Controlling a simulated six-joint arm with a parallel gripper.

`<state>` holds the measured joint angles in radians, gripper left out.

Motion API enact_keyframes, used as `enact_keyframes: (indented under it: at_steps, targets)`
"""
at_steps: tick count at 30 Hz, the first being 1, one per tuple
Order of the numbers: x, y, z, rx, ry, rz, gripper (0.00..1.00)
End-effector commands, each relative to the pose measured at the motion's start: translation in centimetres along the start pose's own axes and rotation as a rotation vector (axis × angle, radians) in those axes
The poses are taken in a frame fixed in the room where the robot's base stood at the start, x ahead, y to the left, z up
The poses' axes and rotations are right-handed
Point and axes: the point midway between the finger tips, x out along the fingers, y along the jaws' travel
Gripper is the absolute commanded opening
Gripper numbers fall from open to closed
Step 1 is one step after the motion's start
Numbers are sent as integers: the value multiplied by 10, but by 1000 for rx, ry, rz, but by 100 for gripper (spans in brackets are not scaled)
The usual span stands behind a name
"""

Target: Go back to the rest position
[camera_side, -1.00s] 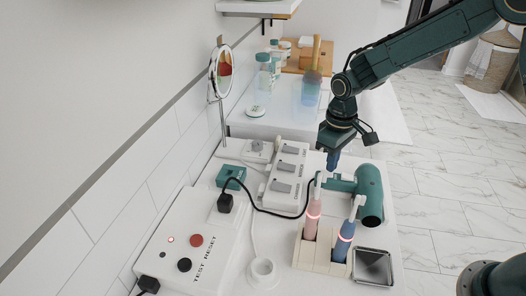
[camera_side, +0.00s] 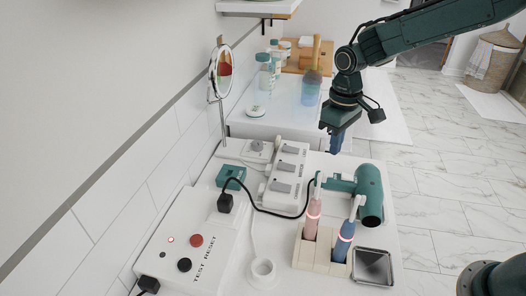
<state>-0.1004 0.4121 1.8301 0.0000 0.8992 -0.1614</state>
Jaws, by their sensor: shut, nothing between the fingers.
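My gripper (camera_side: 336,143) points down in the air above the back part of the counter, behind the green hair dryer.
A white test box (camera_side: 190,250) with red and black buttons stands at front left. A switched power strip (camera_side: 286,175) and a black cable lie behind it. A round mirror (camera_side: 222,72) stands by the wall. A metal tray (camera_side: 372,267) is at front right. A tumbler (camera_side: 311,88) stands farther back.

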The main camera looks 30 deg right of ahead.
Motion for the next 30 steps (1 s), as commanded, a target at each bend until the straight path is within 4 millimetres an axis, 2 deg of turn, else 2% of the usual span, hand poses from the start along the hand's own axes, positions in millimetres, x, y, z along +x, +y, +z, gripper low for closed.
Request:
enact_keyframes:
  at_steps: [11, 17, 23, 30]
  targets:
    - [-2, 0, 0, 0, 1, 0, 0]
    - [-12, 0, 7, 9, 16, 3, 0]
    - [-39, 1, 26, 31, 60, 10, 0]
    - [-78, 0, 64, 71, 135, 21, 0]
